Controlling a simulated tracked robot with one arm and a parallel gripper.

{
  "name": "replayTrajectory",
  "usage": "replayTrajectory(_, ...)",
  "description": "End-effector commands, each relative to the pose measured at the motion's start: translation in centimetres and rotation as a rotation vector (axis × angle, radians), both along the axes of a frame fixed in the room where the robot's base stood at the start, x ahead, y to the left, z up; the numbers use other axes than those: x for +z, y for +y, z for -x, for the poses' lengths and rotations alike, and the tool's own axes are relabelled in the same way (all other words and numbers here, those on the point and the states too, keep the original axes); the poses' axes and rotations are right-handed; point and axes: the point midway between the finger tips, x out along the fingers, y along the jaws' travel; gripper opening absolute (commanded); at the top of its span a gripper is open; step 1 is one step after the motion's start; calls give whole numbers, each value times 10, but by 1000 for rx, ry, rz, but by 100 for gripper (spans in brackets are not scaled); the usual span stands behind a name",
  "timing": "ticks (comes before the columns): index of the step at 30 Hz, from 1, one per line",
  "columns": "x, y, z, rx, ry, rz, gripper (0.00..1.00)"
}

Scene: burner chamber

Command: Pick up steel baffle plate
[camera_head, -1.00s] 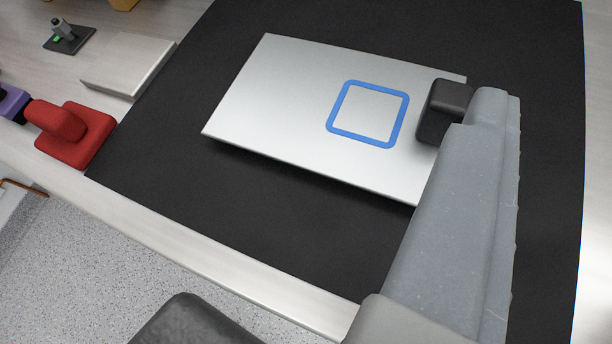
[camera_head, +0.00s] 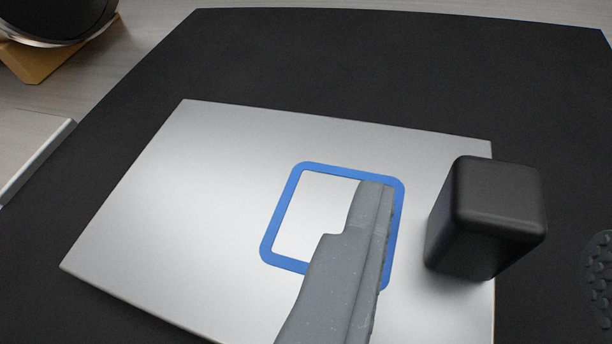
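The steel baffle plate (camera_head: 190,210) is a flat silver sheet lying on a black mat, with a blue square outline (camera_head: 281,215) marked on it. A black block-shaped handle (camera_head: 497,195) stands up at its right side. My gripper (camera_head: 488,228) is open. One grey finger reaches over the blue square, left of the handle. A dark ridged part at the right picture edge looks like the other finger, mostly out of frame. The handle shows between them, with visible gaps on both sides. The plate's near edge is partly cut off below.
The black mat (camera_head: 400,70) is clear behind the plate. A pale metal block (camera_head: 38,160) lies at the left edge. A dark round object (camera_head: 60,15) on a tan wooden support (camera_head: 45,62) stands at the top left.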

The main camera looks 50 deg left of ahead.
Motion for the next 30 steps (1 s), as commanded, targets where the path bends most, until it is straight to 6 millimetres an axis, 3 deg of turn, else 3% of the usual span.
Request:
replayTrajectory(7,-3,4,-10,2,0,1,51)
replayTrajectory(18,-14,15,-48,2,-2,1,51)
replayTrajectory(26,-15,16,-50,1,-1,0,51)
replayTrajectory(30,-15,16,-50,1,0,1,12)
